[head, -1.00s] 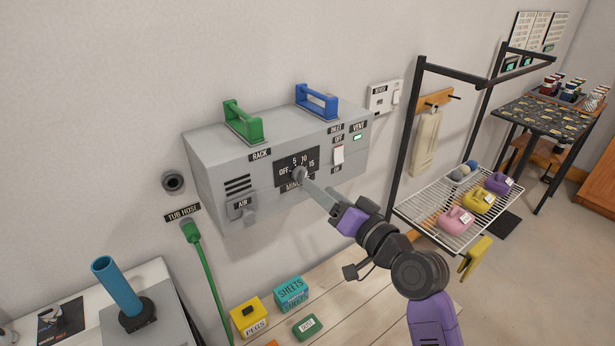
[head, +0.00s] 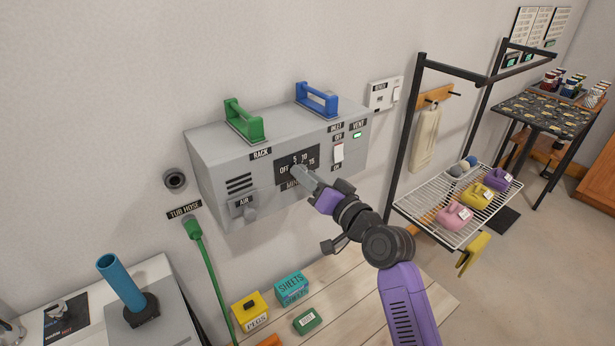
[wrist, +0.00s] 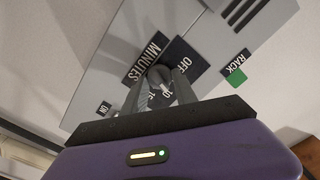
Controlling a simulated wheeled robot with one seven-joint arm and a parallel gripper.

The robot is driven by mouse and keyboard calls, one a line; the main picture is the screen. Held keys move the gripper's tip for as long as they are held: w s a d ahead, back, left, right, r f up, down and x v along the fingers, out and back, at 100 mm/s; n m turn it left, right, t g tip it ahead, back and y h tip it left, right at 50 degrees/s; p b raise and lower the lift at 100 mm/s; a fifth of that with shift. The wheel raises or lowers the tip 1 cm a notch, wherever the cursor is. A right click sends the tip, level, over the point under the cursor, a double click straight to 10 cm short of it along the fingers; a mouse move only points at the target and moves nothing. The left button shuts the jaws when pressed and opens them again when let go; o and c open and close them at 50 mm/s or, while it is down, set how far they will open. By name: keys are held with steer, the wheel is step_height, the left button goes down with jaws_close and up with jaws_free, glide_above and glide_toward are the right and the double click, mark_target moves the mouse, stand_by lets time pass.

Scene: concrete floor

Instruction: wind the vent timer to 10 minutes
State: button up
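The vent timer is a round grey knob (wrist: 157,77) on a black dial plate (head: 285,181) marked OFF, 5, 10, 15 and MINUTES, on the front of a grey wall box (head: 215,160). My gripper (head: 298,172) is at the dial in the head view and covers the knob there. In the wrist view, its two grey fingers (wrist: 158,84) lie on either side of the knob and look closed on it. The fingers hide part of the dial, and I cannot read the knob's pointer.
A white switch (head: 338,152) and lit green indicator (head: 357,135) are right of the dial. Green (head: 243,121) and blue (head: 317,99) handles stand on top. A wire rack (head: 437,207) is at the right.

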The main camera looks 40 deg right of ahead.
jaws_close()
steer(key=m+p, duration=0.1)
steer(key=m, duration=0.1)
steer(key=shift+m, duration=0.4)
steer(key=shift+f, duration=0.1)
steer(key=o, duration=1)
jaws_free()
steer(key=shift+s, duration=0.1)
steer(key=shift+s+b, duration=0.85)
steer(key=shift+s, duration=2.95)
